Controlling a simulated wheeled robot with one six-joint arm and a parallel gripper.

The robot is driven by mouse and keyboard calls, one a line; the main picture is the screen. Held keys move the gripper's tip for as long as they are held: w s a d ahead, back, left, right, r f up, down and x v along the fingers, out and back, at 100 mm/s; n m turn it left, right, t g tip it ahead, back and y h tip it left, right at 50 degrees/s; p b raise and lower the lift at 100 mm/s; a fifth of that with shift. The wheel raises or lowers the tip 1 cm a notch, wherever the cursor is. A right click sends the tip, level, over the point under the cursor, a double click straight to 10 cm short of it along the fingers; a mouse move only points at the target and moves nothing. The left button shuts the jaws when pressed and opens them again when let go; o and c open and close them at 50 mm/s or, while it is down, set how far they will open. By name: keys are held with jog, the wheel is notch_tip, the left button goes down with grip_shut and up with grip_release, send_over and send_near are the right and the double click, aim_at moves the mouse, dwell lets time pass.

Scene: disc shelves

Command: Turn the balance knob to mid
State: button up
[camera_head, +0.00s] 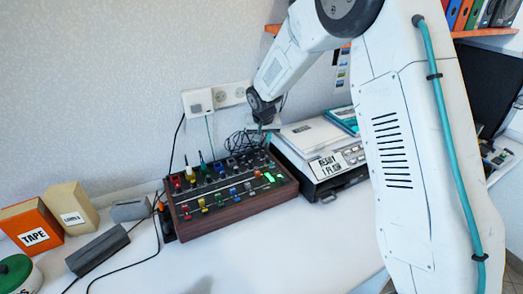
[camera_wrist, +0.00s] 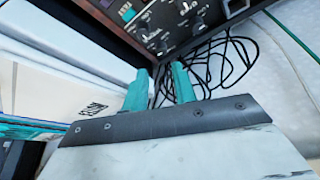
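A wood-sided mixer (camera_head: 235,212) with coloured sliders and dark knobs stands on the white table in the head view. Part of its dark panel (camera_wrist: 150,22) shows at the top of the wrist view, with several round black knobs (camera_wrist: 196,27). I cannot tell which one is the balance knob, as the labels are too small to read. My gripper (camera_head: 264,127) is at the mixer's back right corner in the head view. In the wrist view its two teal fingers (camera_wrist: 161,68) stand apart with nothing between them, short of the panel and knobs.
Black cables (camera_wrist: 225,62) lie coiled behind the mixer. A dark device with a white box (camera_head: 335,165) stands close on the right. A wall socket (camera_head: 215,98) is behind. An orange tape box (camera_head: 30,225) is at left. The table front is clear.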

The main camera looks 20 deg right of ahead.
aim_at(262, 151)
jog(key=x, duration=0.8)
jog(key=shift+w+f, duration=0.15)
jog(key=shift+w, duration=0.05)
grip_shut()
